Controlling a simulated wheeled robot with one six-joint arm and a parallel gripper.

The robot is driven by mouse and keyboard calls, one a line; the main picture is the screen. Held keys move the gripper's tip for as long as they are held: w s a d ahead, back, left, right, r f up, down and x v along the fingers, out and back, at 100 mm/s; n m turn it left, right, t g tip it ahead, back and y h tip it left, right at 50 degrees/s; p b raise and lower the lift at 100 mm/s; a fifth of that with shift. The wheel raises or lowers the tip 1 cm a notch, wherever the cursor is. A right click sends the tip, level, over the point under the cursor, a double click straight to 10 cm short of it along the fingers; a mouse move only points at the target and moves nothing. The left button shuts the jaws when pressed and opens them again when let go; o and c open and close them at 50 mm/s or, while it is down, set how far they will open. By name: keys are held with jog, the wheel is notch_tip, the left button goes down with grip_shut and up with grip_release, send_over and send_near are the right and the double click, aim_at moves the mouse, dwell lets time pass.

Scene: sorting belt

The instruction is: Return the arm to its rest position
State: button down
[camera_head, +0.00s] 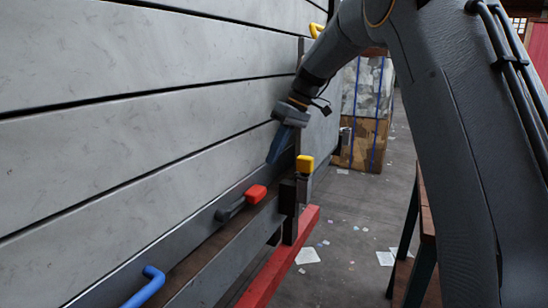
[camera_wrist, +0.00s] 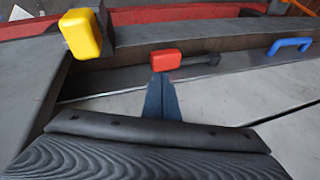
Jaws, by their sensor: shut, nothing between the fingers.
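My gripper (camera_head: 279,146) is shut and empty. In the head view it points down beside the grey slatted panel (camera_head: 120,135), above the red-capped handle and left of the yellow-capped post. In the wrist view my gripper (camera_wrist: 160,80) shows as two dark blue fingers together, their tips close to the red cap (camera_wrist: 166,59) in the picture. I cannot tell whether they touch it. My arm (camera_head: 440,110) reaches up from the right, bends over and comes down to the panel.
A yellow-capped post (camera_head: 305,164) stands near my gripper. The red-capped handle (camera_head: 256,194) and a blue handle (camera_head: 146,287) lie along the ledge. A red rail (camera_head: 280,262) runs below. A caged bin (camera_head: 365,115) stands behind. Paper scraps lie on the open floor (camera_head: 345,220).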

jog(key=s+d+f+m+h, duration=0.1)
jog(key=s+d+f+m, duration=0.2)
jog(key=s+f, duration=0.3)
jog(key=s+d+f+m+h, duration=0.2)
jog(key=s+d+f, duration=0.4)
jog(key=s, duration=1)
jog(key=s+d+f+m+t+h, duration=0.1)
jog(key=s+d+f+m+h, duration=0.1)
jog(key=s+d+f+m, duration=0.2)
jog(key=s+d+f, duration=0.1)
jog(key=s+f, duration=0.2)
jog(key=s, duration=0.4)
jog(key=shift+m, duration=0.3)
jog(key=shift+s+d, duration=0.1)
jog(key=shift+d, duration=0.05)
